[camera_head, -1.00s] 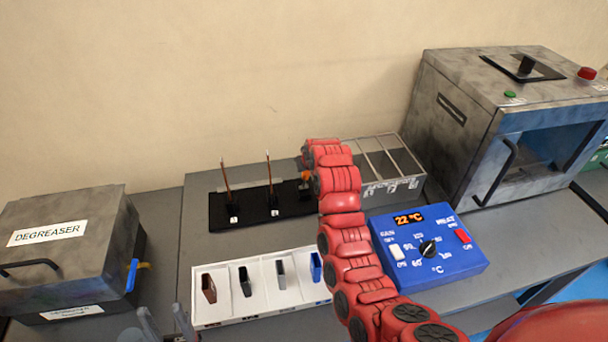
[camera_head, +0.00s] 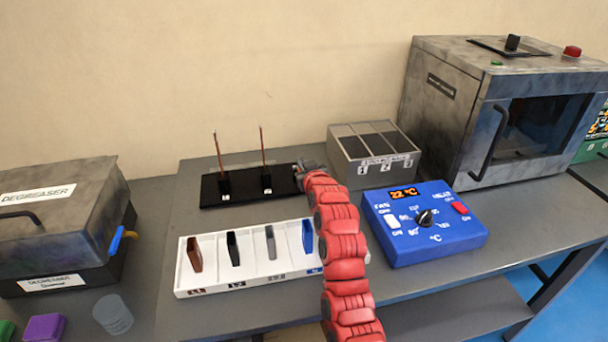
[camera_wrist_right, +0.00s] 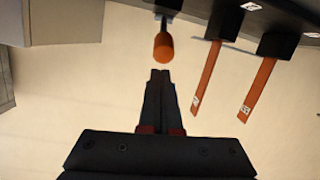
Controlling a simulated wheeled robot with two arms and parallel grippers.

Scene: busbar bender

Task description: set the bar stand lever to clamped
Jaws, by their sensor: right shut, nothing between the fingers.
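The bar stand (camera_head: 222,198) is a black base with two upright copper bars (camera_head: 217,150). Its lever has an orange knob (camera_wrist_right: 163,47), seen in the right wrist view just beyond my fingertips, with a small apparent gap. In the head view the knob is hidden by my right gripper. My right gripper (camera_head: 301,168) is at the right end of the stand. In the right wrist view its fingers (camera_wrist_right: 160,76) are together and empty, pointing at the knob. The copper bars also show there (camera_wrist_right: 207,78), to the right of the knob. My left gripper is not in view.
A grey bin with compartments (camera_head: 372,175) stands right of my gripper. A white tray (camera_head: 250,285) lies in front of the stand, and a blue control box (camera_head: 425,240) sits right of my arm. The degreaser (camera_head: 60,240) is at the left, the oven (camera_head: 440,140) at the right.

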